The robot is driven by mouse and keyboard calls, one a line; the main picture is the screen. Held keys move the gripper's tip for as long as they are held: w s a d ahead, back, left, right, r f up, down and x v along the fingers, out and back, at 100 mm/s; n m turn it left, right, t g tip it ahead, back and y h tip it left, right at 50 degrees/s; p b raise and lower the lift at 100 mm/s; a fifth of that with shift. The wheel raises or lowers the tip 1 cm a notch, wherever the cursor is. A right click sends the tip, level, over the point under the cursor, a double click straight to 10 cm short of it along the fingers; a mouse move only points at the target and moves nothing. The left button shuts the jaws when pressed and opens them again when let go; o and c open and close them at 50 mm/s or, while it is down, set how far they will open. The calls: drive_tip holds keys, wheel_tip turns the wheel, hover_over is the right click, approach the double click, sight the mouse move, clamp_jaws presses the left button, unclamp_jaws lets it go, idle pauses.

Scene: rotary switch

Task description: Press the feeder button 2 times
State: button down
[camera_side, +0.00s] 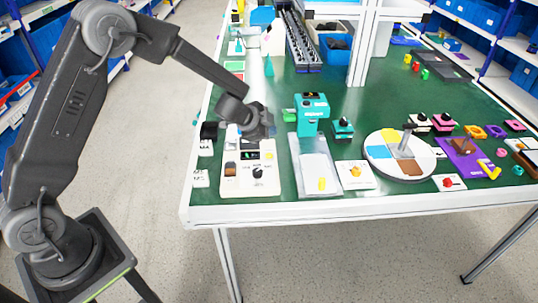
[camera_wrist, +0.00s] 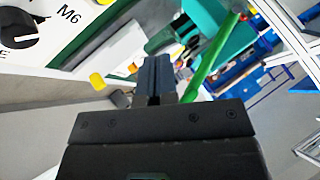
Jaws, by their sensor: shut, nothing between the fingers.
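I cannot tell for sure which control is the feeder button. A white plate with a yellow button (camera_side: 355,172) lies near the table's front edge, and a white plate with a red button (camera_side: 448,184) lies further right. My gripper (camera_side: 268,132) is in the air over the back of the white control panel (camera_side: 250,186), left of both buttons and apart from them. Its fingers (camera_wrist: 153,78) are closed together and empty in the wrist view. The panel's black knob (camera_wrist: 20,36), beside an "M6" label, shows at the wrist view's upper left.
A teal machine (camera_side: 313,112) stands right of my gripper, behind a pale tray (camera_side: 315,160) with a yellow piece. A round turntable (camera_side: 400,170) with coloured sectors is further right. A purple plate (camera_side: 462,158) with parts lies beyond it. Green tabletop shows behind.

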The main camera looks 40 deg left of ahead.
sight(269, 156)
drive_tip(key=shift+w+r, duration=0.15)
drive_tip(key=shift+r, duration=1.25)
drive_tip(key=shift+f, duration=0.1)
drive_tip(key=shift+f, duration=4.35)
drive_tip(key=shift+f, duration=0.1)
drive_tip(key=shift+f, duration=0.3)
drive_tip(key=shift+f, duration=0.45)
drive_tip(key=shift+r, duration=0.85)
